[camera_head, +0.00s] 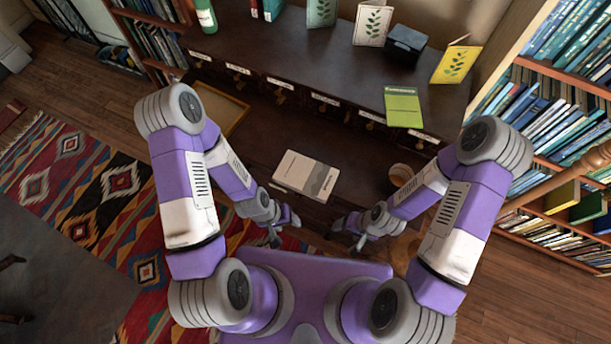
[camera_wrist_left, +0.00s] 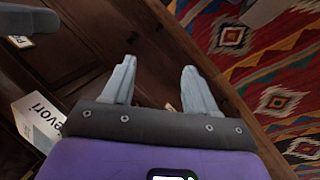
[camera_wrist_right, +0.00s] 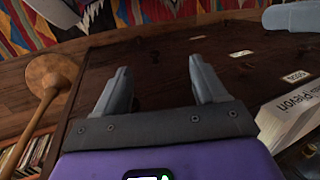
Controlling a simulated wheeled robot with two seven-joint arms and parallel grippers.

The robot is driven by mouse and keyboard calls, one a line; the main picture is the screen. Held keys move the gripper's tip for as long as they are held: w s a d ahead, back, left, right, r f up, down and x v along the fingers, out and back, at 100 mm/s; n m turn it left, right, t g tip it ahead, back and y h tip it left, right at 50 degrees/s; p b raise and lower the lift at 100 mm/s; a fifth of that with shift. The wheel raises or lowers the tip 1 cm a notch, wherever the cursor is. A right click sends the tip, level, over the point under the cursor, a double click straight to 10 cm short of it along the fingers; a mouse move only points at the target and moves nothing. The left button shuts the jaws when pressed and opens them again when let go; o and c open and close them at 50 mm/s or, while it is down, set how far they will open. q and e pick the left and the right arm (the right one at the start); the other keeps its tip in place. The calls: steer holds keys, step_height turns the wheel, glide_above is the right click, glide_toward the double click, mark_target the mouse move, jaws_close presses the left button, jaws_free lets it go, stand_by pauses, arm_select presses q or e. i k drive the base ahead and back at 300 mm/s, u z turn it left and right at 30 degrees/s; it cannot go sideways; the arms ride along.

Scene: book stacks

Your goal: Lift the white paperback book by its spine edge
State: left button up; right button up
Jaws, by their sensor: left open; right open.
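The white paperback book (camera_head: 306,174) lies flat on the lower ledge of a dark wooden desk in the head view, with a grey band along its right side. Its lettered spine shows at the lower left of the left wrist view (camera_wrist_left: 40,118) and at the right of the right wrist view (camera_wrist_right: 292,112). My left gripper (camera_head: 284,230) is open and empty, in front of the book to its left. My right gripper (camera_head: 346,236) is open and empty, in front of the book to its right. Neither gripper touches the book.
The desk's upper shelf (camera_head: 300,68) holds a green bottle (camera_head: 205,16), several cards, a dark box (camera_head: 406,42) and a green booklet (camera_head: 403,106). A wooden tray (camera_head: 222,108) lies left of the book. A round wooden object (camera_wrist_right: 50,76) stands near my right gripper. Bookshelves (camera_head: 560,165) flank the right.

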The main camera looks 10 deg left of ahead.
mark_target(315, 179)
steer(key=k, duration=1)
steer(key=z, duration=0.8)
steer(key=i, duration=0.7)
steer(key=u, duration=1.4)
